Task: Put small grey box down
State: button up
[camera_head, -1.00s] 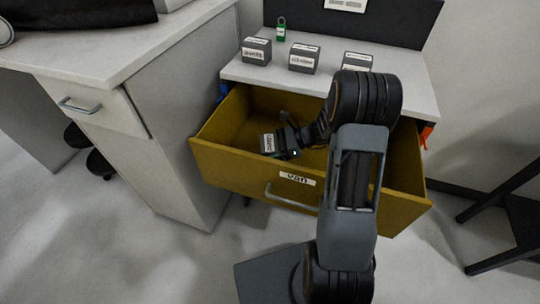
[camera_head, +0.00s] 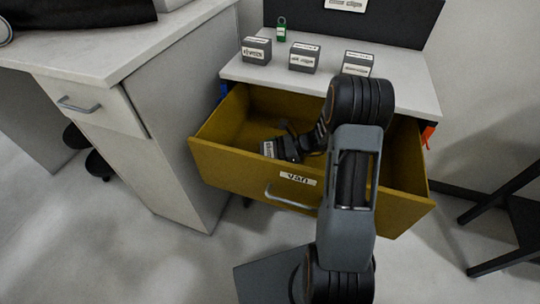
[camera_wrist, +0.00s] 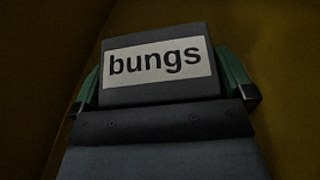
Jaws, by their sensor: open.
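The small grey box (camera_wrist: 158,62) carries a white label reading "bungs" and fills the middle of the wrist view. In the head view the box (camera_head: 268,149) is low inside the open yellow drawer (camera_head: 240,170), near its left front part. My gripper (camera_head: 280,149) is down in the drawer at the box. In the wrist view my gripper (camera_wrist: 165,88) has its green-sided fingers on the left and right of the box. The jaws are open; any small gap to the box is hard to see. The box's underside is hidden.
Three grey labelled boxes, a left one (camera_head: 256,50), a middle one (camera_head: 304,58) and a right one (camera_head: 357,64), stand on the white top (camera_head: 410,90) above the drawer. A green padlock (camera_head: 281,30) is behind them. A white desk (camera_head: 90,55) stands left.

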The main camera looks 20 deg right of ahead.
jog(key=p+v, duration=0.1)
jog(key=v, duration=1.1)
jog(key=shift+r+p, duration=0.1)
jog(key=shift+p, duration=0.25)
